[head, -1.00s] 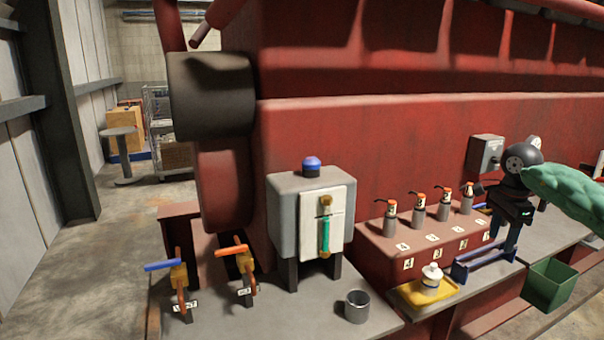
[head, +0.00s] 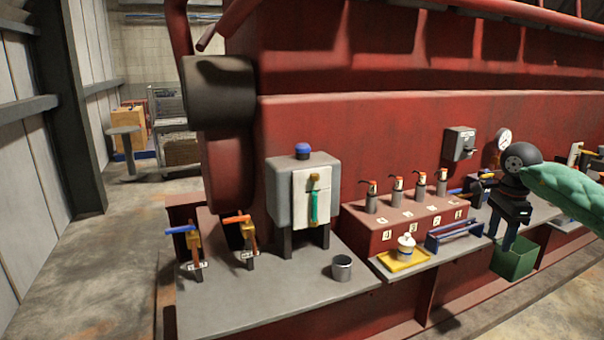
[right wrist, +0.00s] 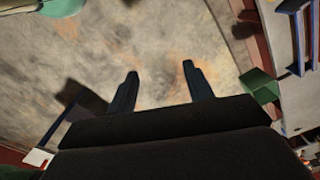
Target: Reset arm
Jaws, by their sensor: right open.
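My right gripper (head: 505,236) hangs fingers down at the right of the head view, on the arm with the green sleeve (head: 568,192). It is in front of the engine bench, close to the green bin (head: 520,262), which it partly overlaps in the picture. In the right wrist view its two fingers (right wrist: 157,90) stand wide apart with only bare floor between and beyond them. It holds nothing. My left gripper is not in view.
A grey box (head: 327,205) with a blue button, two valve levers (head: 180,230), a metal cup (head: 342,268), a yellow tray (head: 385,264), a blue rack (head: 455,243) and several numbered injectors (head: 397,190) stand along the bench. Floor (head: 90,260) is clear at the left.

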